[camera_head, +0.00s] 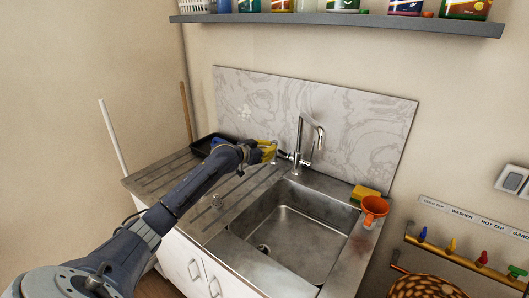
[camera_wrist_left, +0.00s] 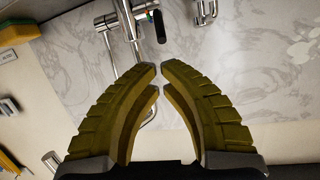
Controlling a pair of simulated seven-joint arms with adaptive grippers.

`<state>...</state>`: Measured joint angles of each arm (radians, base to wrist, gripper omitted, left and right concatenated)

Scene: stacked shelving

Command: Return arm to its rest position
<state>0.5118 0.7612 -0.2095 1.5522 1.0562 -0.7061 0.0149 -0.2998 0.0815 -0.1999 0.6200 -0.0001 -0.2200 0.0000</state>
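My left arm (camera_head: 185,190) reaches in from the lower left across the draining board. My left gripper (camera_head: 271,152), with yellow fingers, is just left of the chrome tap (camera_head: 298,150) behind the sink. In the left wrist view, the ribbed fingers (camera_wrist_left: 160,68) curve inward and their tips nearly meet, with only a thin gap. Nothing is visibly held between them. The tap (camera_wrist_left: 128,35) shows beyond the fingertips. Whether the gripper touches the tap is not clear. My right gripper is not in view.
The metal sink (camera_head: 295,228) is empty. A yellow sponge (camera_head: 362,192) and an orange funnel-like cup (camera_head: 374,207) stand at its right. A shelf (camera_head: 340,19) with bottles runs above. A labelled rack (camera_head: 455,258) and wicker basket (camera_head: 425,288) are at the right.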

